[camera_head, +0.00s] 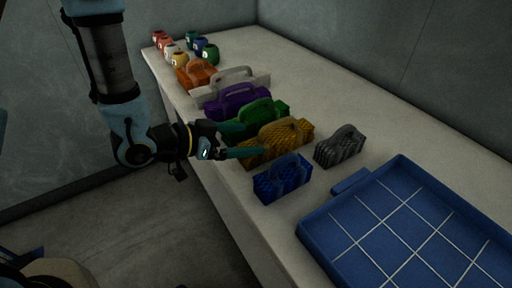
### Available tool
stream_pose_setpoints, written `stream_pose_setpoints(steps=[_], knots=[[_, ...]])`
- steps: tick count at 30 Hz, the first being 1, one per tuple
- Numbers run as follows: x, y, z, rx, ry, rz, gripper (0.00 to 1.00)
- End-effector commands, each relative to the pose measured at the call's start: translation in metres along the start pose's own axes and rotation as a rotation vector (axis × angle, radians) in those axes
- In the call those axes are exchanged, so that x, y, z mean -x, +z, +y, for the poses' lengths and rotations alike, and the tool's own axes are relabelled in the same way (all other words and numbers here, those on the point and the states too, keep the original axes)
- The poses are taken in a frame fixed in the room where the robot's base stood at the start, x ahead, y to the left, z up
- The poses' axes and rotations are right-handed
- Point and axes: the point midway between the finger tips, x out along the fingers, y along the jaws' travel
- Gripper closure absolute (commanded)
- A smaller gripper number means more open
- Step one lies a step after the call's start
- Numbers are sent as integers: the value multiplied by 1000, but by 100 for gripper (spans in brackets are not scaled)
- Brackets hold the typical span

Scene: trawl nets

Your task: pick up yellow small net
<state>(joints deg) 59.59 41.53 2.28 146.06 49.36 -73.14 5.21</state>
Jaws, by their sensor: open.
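The yellow small net (283,143) is a golden mesh block with an arched handle on top. It lies on the table in a row of similar nets, between a green net (264,114) and a blue net (282,178). My gripper (245,142) is open and empty. It reaches in from the left at the near end of the yellow net. One teal finger shows in front of the green net and the other in front of the yellow net's left end. I cannot tell whether a finger touches either net.
A grey net (340,146) lies right of the yellow one. Purple (237,101), white (231,84) and orange (197,73) nets lie farther back, with several small coloured pots behind. A blue gridded tray (352,262) fills the front right. The pale table (350,98) is clear along the wall.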

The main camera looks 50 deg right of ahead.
Motion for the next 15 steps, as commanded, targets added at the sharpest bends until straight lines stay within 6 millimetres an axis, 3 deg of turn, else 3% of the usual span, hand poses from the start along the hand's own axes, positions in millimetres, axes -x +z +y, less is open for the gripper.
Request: stream_pose_setpoints(steps=[9, 15], knots=[[-44, -3, 3, -3, 9, 7, 2], [-58, -2, 2, -2, 6, 7, 2]])
